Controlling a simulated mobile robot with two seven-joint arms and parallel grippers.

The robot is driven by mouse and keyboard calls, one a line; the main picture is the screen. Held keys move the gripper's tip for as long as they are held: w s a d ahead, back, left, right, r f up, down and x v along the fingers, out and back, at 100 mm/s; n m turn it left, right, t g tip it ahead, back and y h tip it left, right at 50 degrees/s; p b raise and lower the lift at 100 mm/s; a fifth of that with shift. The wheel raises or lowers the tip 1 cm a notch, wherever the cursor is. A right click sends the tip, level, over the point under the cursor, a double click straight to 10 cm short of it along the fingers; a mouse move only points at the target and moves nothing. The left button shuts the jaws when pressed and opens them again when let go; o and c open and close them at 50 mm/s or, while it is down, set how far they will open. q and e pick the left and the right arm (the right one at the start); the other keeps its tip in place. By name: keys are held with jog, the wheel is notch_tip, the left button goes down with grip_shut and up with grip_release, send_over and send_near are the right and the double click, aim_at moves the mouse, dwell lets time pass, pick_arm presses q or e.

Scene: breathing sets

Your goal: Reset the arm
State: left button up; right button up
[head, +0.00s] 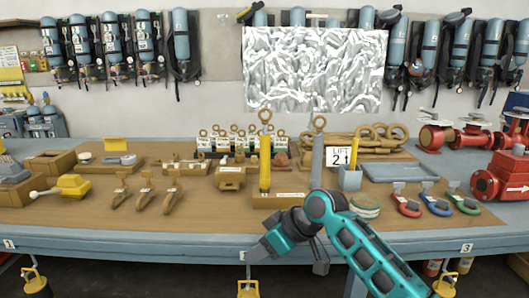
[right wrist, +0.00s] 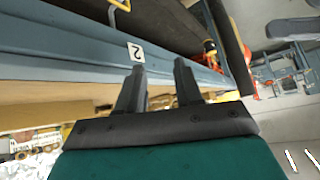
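My right arm (head: 365,250) comes in from the lower right of the head view, in teal and dark grey. It bends at the top and points down-left. My right gripper (right wrist: 158,78) shows two dark fingers standing apart in the right wrist view, with nothing between them. In the head view the gripper (head: 254,250) is by the table's front edge, near the middle; its fingers are hard to make out there. My left arm and gripper are not in view.
The long wooden workbench (head: 110,219) carries shackles, blocks and a yellow cylinder (head: 265,163). A LIFT 2 sign (head: 340,157) stands just beyond my arm. Red valves (head: 500,178) are at the right. Yellow hooks (head: 36,282) hang below the front edge. Breathing sets (head: 112,40) hang on the wall.

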jog(key=s+d+f+m+t, duration=0.1)
jog(key=s+d+f+m, duration=0.15)
jog(key=f, duration=0.35)
jog(key=s+d+f+m+t+h, duration=0.1)
jog(key=s+d+f+m+t, duration=0.1)
jog(key=s+f, duration=0.3)
jog(key=s+d+f+m+t, duration=0.1)
jog(key=s+d+f+m, duration=0.1)
jog(key=f, duration=0.4)
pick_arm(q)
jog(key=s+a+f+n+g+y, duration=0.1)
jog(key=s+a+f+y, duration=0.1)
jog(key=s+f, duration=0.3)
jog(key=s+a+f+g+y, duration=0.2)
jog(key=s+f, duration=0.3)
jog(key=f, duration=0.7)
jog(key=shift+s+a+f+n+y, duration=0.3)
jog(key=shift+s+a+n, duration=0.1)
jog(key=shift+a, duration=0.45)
pick_arm(e)
jog(key=s+d+f+m+t+h, duration=0.1)
jog(key=s+d+f+h, duration=0.1)
jog(key=s+d, duration=0.4)
jog(key=s+d+f+m+t+h, duration=0.1)
jog(key=s+d+f+t+h, duration=0.1)
jog(key=s+d, duration=0.4)
jog(key=s, duration=0.4)
jog(key=shift+s+f+h, duration=0.3)
jog(key=shift+s+f, duration=0.05)
